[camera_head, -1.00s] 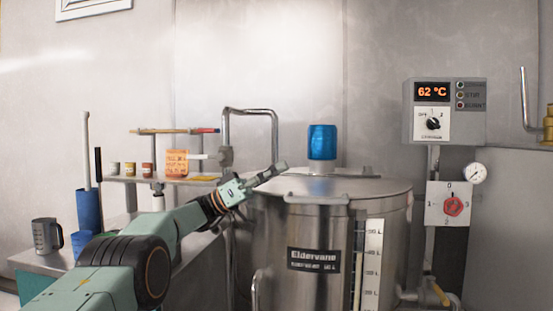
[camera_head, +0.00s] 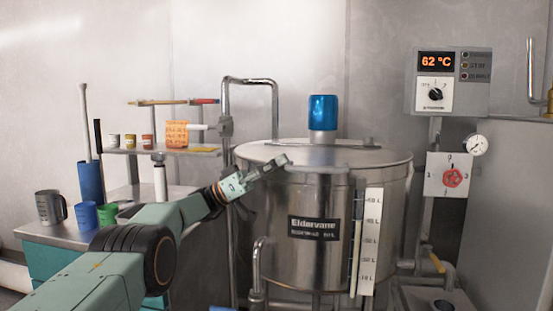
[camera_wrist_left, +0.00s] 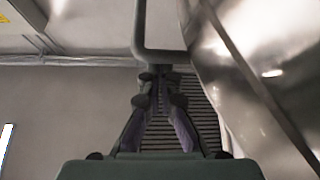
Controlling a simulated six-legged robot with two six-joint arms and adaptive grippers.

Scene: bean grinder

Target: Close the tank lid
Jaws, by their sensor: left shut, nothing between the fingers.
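The steel tank (camera_head: 275,225) stands right of centre in the head view, labelled "Eldervane". Its lid (camera_head: 370,157) lies flat across the top, with a blue cylinder (camera_head: 323,112) standing on it. In the left wrist view my left gripper (camera_wrist_left: 160,85) points toward a bent metal bar, with the shiny tank side (camera_wrist_left: 265,70) at right. My right gripper is not in view.
A bent pipe (camera_head: 250,80) rises behind the tank on the left. A bench (camera_head: 50,232) with a metal jug (camera_head: 50,207) and blue cups stands at left.

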